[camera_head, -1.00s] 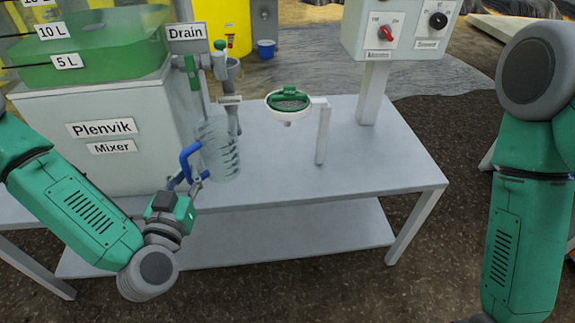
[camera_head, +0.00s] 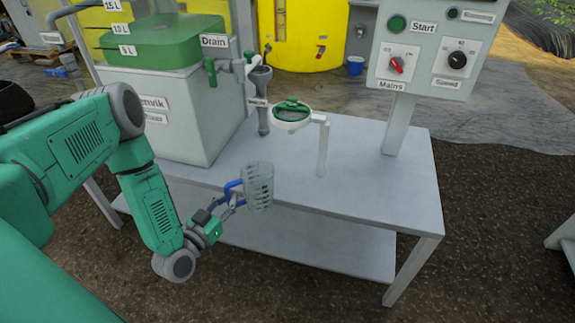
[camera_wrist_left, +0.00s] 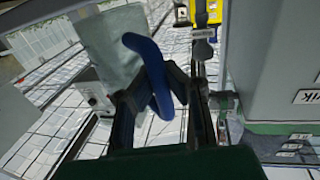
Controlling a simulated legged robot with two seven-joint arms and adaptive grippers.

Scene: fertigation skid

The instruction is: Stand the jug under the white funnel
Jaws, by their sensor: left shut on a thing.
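The clear jug (camera_head: 259,187) has dark level marks and a blue handle (camera_head: 232,187). It is upright and overlaps the table's front edge in the head view. My left gripper (camera_head: 228,202) is shut on the blue handle, left of the jug. The left wrist view shows the handle (camera_wrist_left: 148,72) between the fingers (camera_wrist_left: 158,95) and the jug's pale wall (camera_wrist_left: 112,45) beyond. The white funnel (camera_head: 291,124), with a green piece on top, sits on a white post bracket, behind and to the right of the jug. My right gripper is out of view.
The mixer tank (camera_head: 180,110) stands left on the table (camera_head: 375,190). A drain valve (camera_head: 211,70) and grey funnel tube (camera_head: 262,95) are beside it. A control box (camera_head: 425,50) on a post stands at the back right. The tabletop under the white funnel is clear.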

